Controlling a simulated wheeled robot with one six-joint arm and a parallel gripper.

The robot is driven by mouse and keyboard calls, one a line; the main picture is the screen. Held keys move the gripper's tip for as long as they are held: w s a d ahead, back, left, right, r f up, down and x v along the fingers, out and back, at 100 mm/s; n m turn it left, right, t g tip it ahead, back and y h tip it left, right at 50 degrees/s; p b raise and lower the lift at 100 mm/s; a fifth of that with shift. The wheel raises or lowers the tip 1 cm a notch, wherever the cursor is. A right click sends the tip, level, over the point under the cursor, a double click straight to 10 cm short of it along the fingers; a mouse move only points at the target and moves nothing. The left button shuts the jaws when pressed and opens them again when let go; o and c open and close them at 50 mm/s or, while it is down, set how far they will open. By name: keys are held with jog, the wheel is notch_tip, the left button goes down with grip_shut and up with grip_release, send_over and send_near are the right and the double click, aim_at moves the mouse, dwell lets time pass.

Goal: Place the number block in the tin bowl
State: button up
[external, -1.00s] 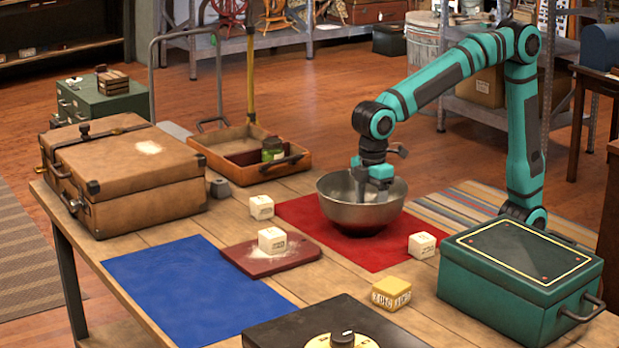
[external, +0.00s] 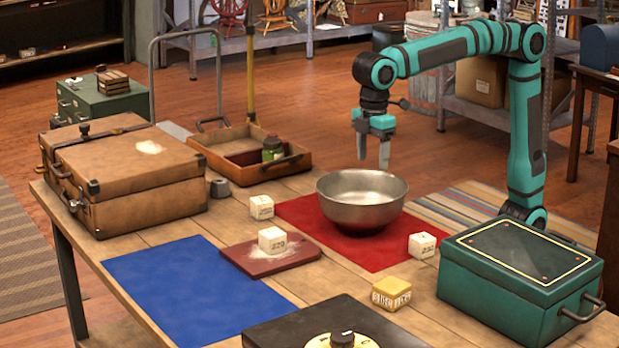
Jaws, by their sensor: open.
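The tin bowl (external: 362,212) stands upright on a red mat; I see part of its inner wall, but its bottom is hidden by the near rim. My gripper (external: 373,163) hangs above the bowl, fingers down, open with nothing between the fingers. A white block with printed marks (external: 272,241) sits on a dark red board. Two more white marked blocks stand on the table, one left of the bowl (external: 262,207) and one right of it (external: 422,245). A yellow-topped block with printed sides (external: 391,293) stands near the front. I cannot tell which is the number block.
A brown suitcase (external: 125,185) and a wooden tray (external: 215,165) with a green jar (external: 272,149) fill the back left. A green metal box (external: 520,275) stands at the right. A dark box with a dial (external: 290,328) is at the front. The blue mat (external: 190,285) is clear.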

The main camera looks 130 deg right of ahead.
jog(key=s+a+r+t, duration=0.1)
jog(key=s+r+t, duration=0.3)
jog(key=s, duration=0.6)
jog(key=s+a+r+t, duration=0.1)
jog(key=s+r+t, duration=0.3)
jog(key=s+t, duration=0.3)
jog(key=s+a+r+t, duration=0.1)
jog(key=s+r+t, duration=0.4)
jog(key=s, duration=0.9)
jog(key=shift+t, duration=0.7)
